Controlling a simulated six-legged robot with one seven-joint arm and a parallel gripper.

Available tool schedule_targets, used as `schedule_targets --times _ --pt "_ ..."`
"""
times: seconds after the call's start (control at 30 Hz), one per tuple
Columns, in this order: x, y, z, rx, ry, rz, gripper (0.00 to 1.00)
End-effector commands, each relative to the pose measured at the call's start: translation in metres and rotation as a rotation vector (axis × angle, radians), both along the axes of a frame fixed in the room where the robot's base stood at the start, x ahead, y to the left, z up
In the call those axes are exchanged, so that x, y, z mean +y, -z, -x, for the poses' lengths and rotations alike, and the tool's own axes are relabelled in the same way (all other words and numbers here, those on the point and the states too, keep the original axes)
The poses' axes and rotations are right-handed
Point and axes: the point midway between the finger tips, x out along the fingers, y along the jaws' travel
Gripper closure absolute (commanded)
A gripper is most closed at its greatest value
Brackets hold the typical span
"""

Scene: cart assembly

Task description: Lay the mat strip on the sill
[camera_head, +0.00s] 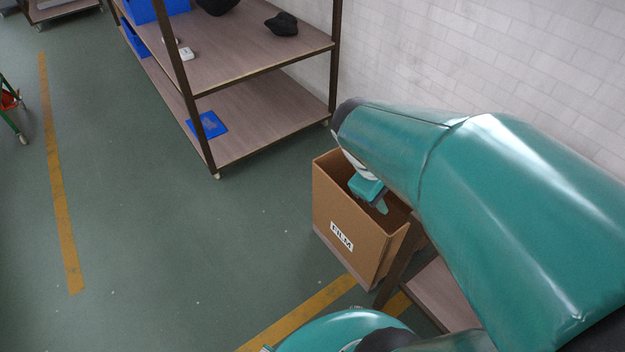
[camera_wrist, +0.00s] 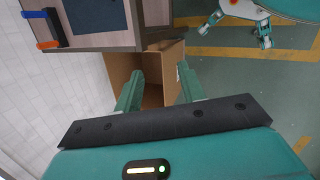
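My gripper (camera_wrist: 160,70) is open, with its two teal fingers apart and nothing visible between them. In the head view my gripper (camera_head: 375,192) is over the open mouth of a brown cardboard box (camera_head: 345,225) labelled FILM; my arm partly hides it. The box also shows in the wrist view (camera_wrist: 115,66), beyond and between the fingers. A dark flat panel (camera_wrist: 95,14) lies on a wooden-topped cart or shelf (camera_wrist: 120,40); I cannot tell whether it is the mat strip. I cannot make out a sill for certain.
A two-level shelf (camera_head: 262,135) with blue bins (camera_head: 155,8), black items and a blue tray (camera_head: 207,125) stands behind the box. A pale brick wall (camera_head: 430,50) is close on the right. Open green floor (camera_head: 150,230) with yellow lines lies left.

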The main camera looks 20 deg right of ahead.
Motion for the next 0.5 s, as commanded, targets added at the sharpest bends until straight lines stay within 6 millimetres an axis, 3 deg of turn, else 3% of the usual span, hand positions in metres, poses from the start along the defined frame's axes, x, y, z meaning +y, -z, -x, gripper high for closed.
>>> schedule_targets --times 0.1,0.3,0.4,0.5 --pt "0.050 -0.025 -0.008 -0.226 0.067 -0.105 0.60" --pt "0.123 -0.063 -0.008 -0.518 0.178 -0.341 0.60" --pt "0.145 -0.075 -0.005 -0.593 0.213 -0.431 0.60" --pt "0.155 -0.081 -0.003 -0.624 0.232 -0.475 0.58"
